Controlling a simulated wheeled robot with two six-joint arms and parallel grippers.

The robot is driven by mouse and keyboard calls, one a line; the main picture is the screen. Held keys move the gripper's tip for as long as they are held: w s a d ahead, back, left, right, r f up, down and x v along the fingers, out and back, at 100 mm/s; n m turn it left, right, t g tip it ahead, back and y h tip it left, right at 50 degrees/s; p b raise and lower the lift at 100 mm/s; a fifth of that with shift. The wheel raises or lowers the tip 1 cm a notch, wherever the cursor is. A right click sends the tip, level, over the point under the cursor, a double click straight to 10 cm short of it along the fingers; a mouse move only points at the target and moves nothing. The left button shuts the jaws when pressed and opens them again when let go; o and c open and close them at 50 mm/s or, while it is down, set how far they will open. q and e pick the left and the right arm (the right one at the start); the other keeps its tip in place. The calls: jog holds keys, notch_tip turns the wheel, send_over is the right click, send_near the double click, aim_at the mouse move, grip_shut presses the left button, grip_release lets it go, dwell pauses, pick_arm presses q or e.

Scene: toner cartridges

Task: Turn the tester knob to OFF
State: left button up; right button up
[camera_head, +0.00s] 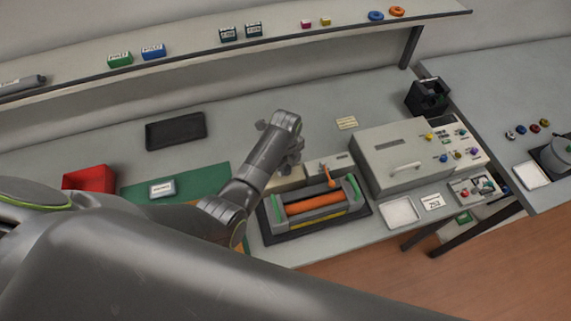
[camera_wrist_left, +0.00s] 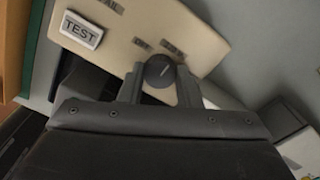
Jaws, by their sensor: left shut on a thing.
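The tester (camera_head: 288,180) is a beige box on the bench behind the cartridge cradle, partly hidden by my left arm. In the left wrist view its cream panel (camera_wrist_left: 205,35) carries a white TEST label (camera_wrist_left: 81,29) and small dark labels, two of them beside the knob; these are hard to read. The round dark knob (camera_wrist_left: 160,71) has a thin light pointer line slanting toward the upper right. My left gripper (camera_wrist_left: 160,85) is shut on the knob, one finger on each side. In the head view the left gripper (camera_head: 292,158) hides the knob. My right gripper is not seen.
The cradle (camera_head: 268,222) with an orange roller (camera_head: 313,202) stands just in front of the tester. A large grey machine with a handle (camera_head: 375,165) stands to the right. A green mat (camera_head: 205,181) and red bin (camera_head: 90,179) lie left. A shelf (camera_head: 200,55) runs above.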

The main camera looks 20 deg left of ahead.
pick_arm(q)
jog(key=n, duration=0.6)
jog(key=shift+n, duration=0.4)
jog(key=n, duration=0.4)
jog(key=shift+n, duration=1.5)
jog(key=o, duration=1)
jog(key=shift+c, duration=0.2)
